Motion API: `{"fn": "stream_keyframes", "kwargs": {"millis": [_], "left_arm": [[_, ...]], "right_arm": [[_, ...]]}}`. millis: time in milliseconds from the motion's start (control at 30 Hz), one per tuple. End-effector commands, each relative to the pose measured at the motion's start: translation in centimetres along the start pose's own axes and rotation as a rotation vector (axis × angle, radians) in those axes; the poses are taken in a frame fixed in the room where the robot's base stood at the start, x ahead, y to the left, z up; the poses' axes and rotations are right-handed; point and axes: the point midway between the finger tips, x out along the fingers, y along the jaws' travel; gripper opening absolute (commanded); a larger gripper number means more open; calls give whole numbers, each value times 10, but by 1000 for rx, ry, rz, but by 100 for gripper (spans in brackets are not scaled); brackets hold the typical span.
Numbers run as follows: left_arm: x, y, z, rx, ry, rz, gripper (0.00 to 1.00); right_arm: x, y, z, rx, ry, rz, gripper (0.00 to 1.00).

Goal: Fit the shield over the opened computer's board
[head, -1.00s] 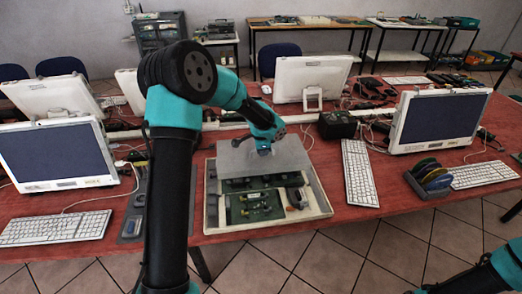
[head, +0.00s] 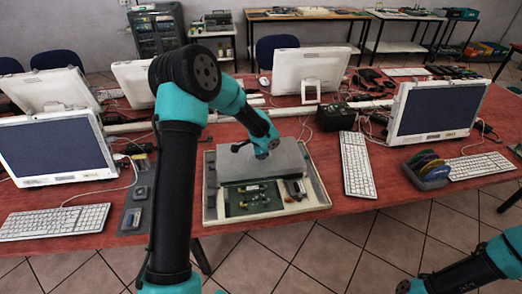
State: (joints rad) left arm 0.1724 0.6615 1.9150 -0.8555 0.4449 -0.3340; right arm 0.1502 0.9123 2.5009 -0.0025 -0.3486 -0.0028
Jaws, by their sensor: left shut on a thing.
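The opened computer (head: 210,208) lies as a shallow pale case near the table's front edge, with its green board (head: 245,203) showing in the front part. The shield (head: 232,166), a flat grey plate, is over the rear part of the board and covers it there. My left gripper (head: 262,154) is at the shield's upper side, shut on it; its fingertips are hard to make out. Whether the shield touches the case I cannot tell. My right arm shows at the lower right corner, with its gripper out of view.
A white keyboard (head: 356,164) lies just right of the case, and a black box (head: 336,117) stands behind it. Monitors (head: 437,110) and loose cables crowd the table. A grey device (head: 138,197) lies left of my left arm.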

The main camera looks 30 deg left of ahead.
Motion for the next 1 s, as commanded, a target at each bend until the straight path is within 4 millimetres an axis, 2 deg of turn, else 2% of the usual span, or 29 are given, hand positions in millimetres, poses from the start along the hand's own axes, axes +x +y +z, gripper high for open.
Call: {"fn": "stream_keyframes", "kwargs": {"millis": [267, 1000], "left_arm": [[11, 2, 1, 0, 0, -1, 0], [13, -3, 2, 1, 0, 0, 0]], "right_arm": [[0, 0, 0, 0, 0, 0, 47], [0, 0, 0, 0, 0, 0, 47]]}}
